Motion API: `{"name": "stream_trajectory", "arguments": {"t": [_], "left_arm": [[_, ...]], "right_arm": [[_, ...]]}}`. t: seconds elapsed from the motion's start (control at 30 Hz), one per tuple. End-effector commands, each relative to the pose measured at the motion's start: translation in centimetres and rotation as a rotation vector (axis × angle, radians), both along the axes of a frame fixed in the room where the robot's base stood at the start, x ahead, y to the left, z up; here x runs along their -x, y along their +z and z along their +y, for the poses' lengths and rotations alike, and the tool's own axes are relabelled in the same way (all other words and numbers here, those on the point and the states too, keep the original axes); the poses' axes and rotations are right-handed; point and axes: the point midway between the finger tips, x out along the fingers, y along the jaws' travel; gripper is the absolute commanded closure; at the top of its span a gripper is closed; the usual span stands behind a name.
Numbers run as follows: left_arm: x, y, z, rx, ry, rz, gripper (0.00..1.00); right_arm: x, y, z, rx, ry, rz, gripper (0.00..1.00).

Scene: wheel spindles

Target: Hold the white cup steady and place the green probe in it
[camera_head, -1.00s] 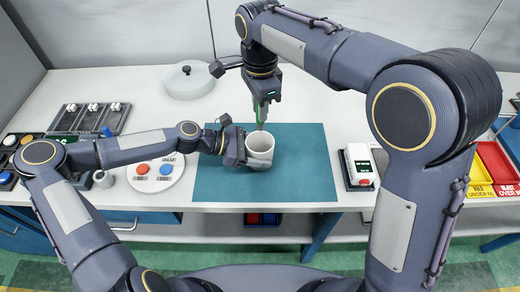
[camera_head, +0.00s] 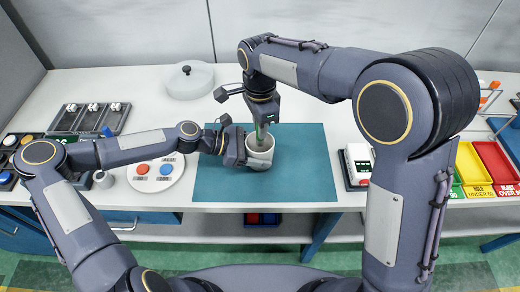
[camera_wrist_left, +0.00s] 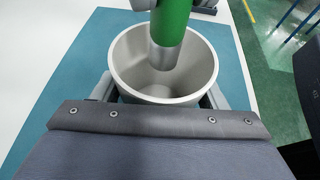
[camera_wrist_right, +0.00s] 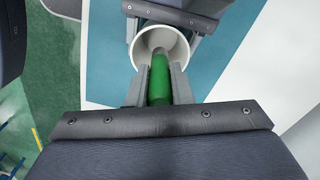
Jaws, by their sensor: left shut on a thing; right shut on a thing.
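The white cup (camera_head: 262,158) stands upright on the teal mat (camera_head: 305,180). My left gripper (camera_head: 246,152) is shut on the cup from the left side; its fingers flank the cup in the left wrist view (camera_wrist_left: 163,90). My right gripper (camera_head: 262,116) is above the cup, shut on the green probe (camera_wrist_right: 160,78). The probe points down, and its grey metal tip (camera_wrist_left: 163,55) is over and seemingly inside the cup's mouth in the left wrist view. The cup's floor is partly visible there. Whether the tip touches the cup I cannot tell.
A white plate (camera_head: 157,185) with red and blue buttons lies left of the mat. A round lidded pot (camera_head: 189,82) stands behind. The mat's right side is clear.

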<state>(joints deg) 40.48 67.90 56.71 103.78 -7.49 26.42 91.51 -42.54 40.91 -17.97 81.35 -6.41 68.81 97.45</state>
Motion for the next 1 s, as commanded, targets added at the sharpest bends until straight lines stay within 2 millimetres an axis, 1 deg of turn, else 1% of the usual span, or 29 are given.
{"name": "stream_trajectory", "arguments": {"t": [0.23, 0.27, 0.43, 0.67, 0.77, 0.87, 0.97, 1.0], "left_arm": [[0.0, 0.0, 0.0, 0.000, 0.000, 0.000, 0.56], [0.0, 0.0, 0.0, 0.000, 0.000, 0.000, 0.56], [0.0, 0.0, 0.0, 0.000, 0.000, 0.000, 0.56], [0.0, 0.0, 0.0, 0.000, 0.000, 0.000, 0.56], [0.0, 0.0, 0.0, 0.000, 0.000, 0.000, 0.56], [0.0, 0.0, 0.0, 0.000, 0.000, 0.000, 0.56], [0.0, 0.0, 0.0, 0.000, 0.000, 0.000, 0.56], [0.0, 0.0, 0.0, 0.000, 0.000, 0.000, 0.56]], "right_arm": [[0.0, -0.1, 0.0, 0.000, 0.000, 0.000, 1.00], [0.0, -0.1, 0.0, 0.000, 0.000, 0.000, 0.78], [0.0, -0.1, 0.0, 0.000, 0.000, 0.000, 0.56], [0.0, -0.1, 0.0, 0.000, 0.000, 0.000, 0.55], [0.0, 0.3, 0.0, 0.000, 0.000, -0.001, 0.55], [-0.1, 1.3, 0.0, -0.002, 0.000, -0.003, 0.55], [-0.1, 3.1, 0.0, -0.003, 0.000, -0.004, 0.55], [-0.1, 4.0, 0.1, -0.003, 0.000, -0.005, 0.55]]}}
